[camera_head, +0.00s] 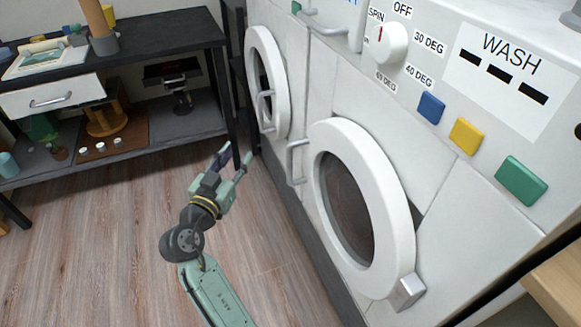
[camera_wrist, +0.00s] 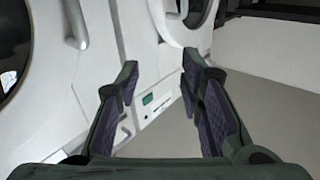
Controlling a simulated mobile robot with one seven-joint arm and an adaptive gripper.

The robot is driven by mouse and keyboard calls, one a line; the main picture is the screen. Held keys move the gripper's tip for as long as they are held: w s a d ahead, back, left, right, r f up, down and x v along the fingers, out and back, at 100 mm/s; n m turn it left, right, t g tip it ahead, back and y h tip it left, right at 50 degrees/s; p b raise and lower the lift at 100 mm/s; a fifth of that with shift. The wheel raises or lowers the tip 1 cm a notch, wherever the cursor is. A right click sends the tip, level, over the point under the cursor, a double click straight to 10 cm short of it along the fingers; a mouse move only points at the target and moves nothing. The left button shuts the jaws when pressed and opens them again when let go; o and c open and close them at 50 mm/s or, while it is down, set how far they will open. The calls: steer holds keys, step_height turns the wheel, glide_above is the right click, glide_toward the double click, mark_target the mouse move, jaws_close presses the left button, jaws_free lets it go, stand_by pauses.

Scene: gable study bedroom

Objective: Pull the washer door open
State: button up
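The washer (camera_head: 440,165) stands at the right, its panel marked WASH. Its round white door (camera_head: 365,195) with dark glass looks shut. A silver bar handle (camera_head: 297,162) is at the door's left, and a metal block (camera_head: 408,291) is at its lower right. My gripper (camera_head: 234,158) is open and empty, left of the handle and apart from it, pointing away along the machine fronts. In the wrist view my gripper's fingers (camera_wrist: 160,68) are spread with nothing between them. What seems to be the same handle (camera_wrist: 75,24) shows at upper left, beside part of the dark door glass.
A second round door (camera_head: 267,82) with its own handle (camera_head: 265,110) is farther back on the left. A black shelf unit (camera_head: 130,42) with a drawer and several items stands at the upper left. A wooden surface (camera_head: 556,285) juts in at lower right. The wood floor around my arm is clear.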

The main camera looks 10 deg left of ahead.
mark_target(288, 162)
steer(key=s+d+f+m+g+h, duration=0.1)
steer(key=d+f+m+h, duration=0.2)
steer(key=d+f+h, duration=0.3)
steer(key=shift+y, duration=0.5)
steer(key=x, duration=0.3)
steer(key=d+p+x, duration=0.1)
steer(key=x, duration=0.2)
steer(key=p+x, duration=0.1)
steer(key=x, duration=0.2)
steer(key=shift+d+f, duration=0.1)
steer(key=shift+d, duration=0.2)
steer(key=shift+x, duration=0.75)
steer(key=shift+f, duration=0.15)
steer(key=shift+c, duration=0.2)
jaws_close()
